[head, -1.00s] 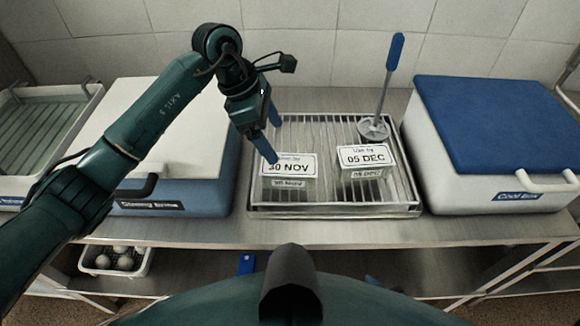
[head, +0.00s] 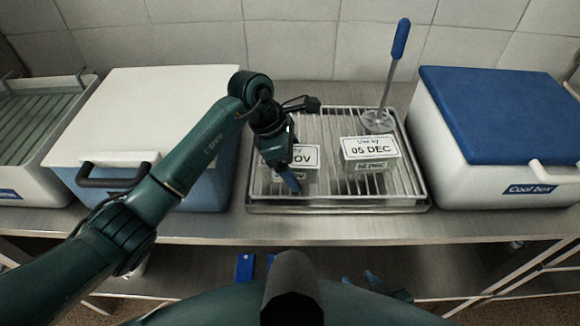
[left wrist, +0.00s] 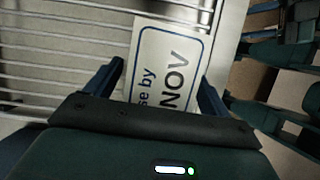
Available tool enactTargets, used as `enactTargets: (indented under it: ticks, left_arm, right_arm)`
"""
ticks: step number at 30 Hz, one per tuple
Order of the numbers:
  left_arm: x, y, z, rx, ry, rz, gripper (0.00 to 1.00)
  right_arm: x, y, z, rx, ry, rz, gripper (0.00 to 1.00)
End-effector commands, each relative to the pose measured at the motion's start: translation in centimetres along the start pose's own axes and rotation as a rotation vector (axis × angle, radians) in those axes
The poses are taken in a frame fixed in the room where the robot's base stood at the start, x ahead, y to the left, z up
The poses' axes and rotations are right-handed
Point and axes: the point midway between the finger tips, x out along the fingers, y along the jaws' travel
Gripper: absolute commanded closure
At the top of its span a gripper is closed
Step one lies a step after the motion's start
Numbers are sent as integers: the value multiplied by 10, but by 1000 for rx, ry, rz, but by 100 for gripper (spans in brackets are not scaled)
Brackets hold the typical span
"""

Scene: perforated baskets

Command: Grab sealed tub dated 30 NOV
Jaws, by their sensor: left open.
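The tub labelled 30 NOV (head: 307,178) stands on the left part of a wire rack tray (head: 340,208). My left gripper (head: 287,181) is over it and hides the left part of its label. In the left wrist view, the tub's label (left wrist: 165,60) reads "NOV" and lies between the two open fingers (left wrist: 161,75); nothing is clamped, and I cannot tell whether the fingers touch it. The 05 DEC tub (head: 370,153) stands to its right. My right gripper (head: 359,281) shows small and dark at the bottom; its jaw state is unclear.
A blue-handled tool (head: 378,122) stands upright at the rack's back right. A white-lidded box (head: 150,110) is left of the rack, and a blue-lidded cool box (head: 490,110) is right. A lower shelf holds blue pieces (head: 244,266).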

Motion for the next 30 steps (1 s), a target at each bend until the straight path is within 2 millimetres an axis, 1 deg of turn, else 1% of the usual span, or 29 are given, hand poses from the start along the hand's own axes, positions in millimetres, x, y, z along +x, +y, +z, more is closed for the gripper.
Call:
enactTargets:
  ticks: [10,18,25,30]
  left_arm:
    - [0,0,0,0,1,1,18]
    - [2,0,-2,0,2,1,18]
    - [4,0,-2,-1,1,0,18]
    - [4,0,-2,-1,1,0,32]
  right_arm:
    - [0,0,1,-6,-2,-3,64]
    - [3,0,5,-3,-2,-2,64]
    - [6,0,4,-1,5,-1,64]
    - [7,0,2,-2,6,0,64]
